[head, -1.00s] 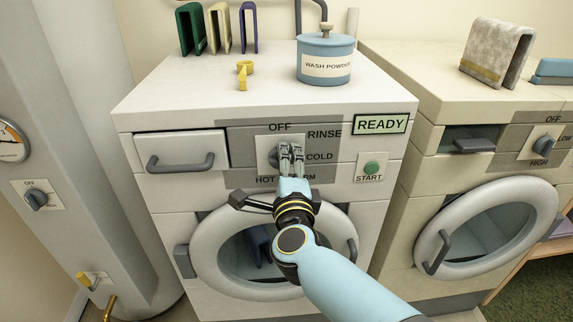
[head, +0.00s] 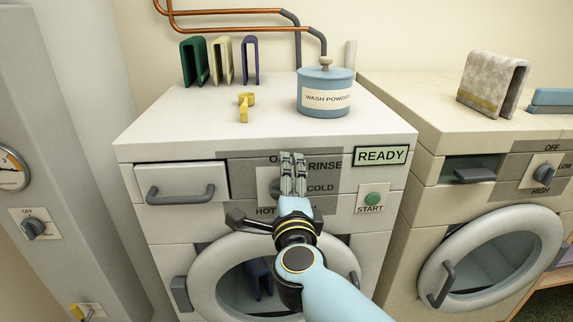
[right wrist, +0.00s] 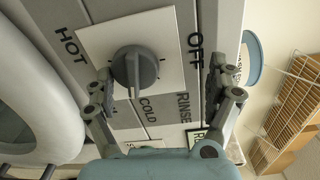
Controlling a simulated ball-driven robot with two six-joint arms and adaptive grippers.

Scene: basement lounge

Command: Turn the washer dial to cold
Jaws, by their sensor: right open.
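The washer dial (right wrist: 135,70) is a dark grey knob with a raised ridge on a white plate. In the right wrist view its ridge runs roughly up and down, its lower end towards the COLD label (right wrist: 148,110); which end is the pointer is unclear. In the head view the dial (head: 268,184) is partly hidden behind my right gripper (head: 292,158). That gripper is open, and its fingers (right wrist: 158,78) stand apart on either side of the dial in the right wrist view, with no visible contact. My left gripper is not in view.
The washer (head: 165,127) has a closed drawer (head: 182,180), a START button (head: 372,199) and a READY display (head: 381,155). A wash powder tin (head: 325,98) and a yellow piece (head: 244,106) stand on top. A second machine (head: 430,110) is at the right.

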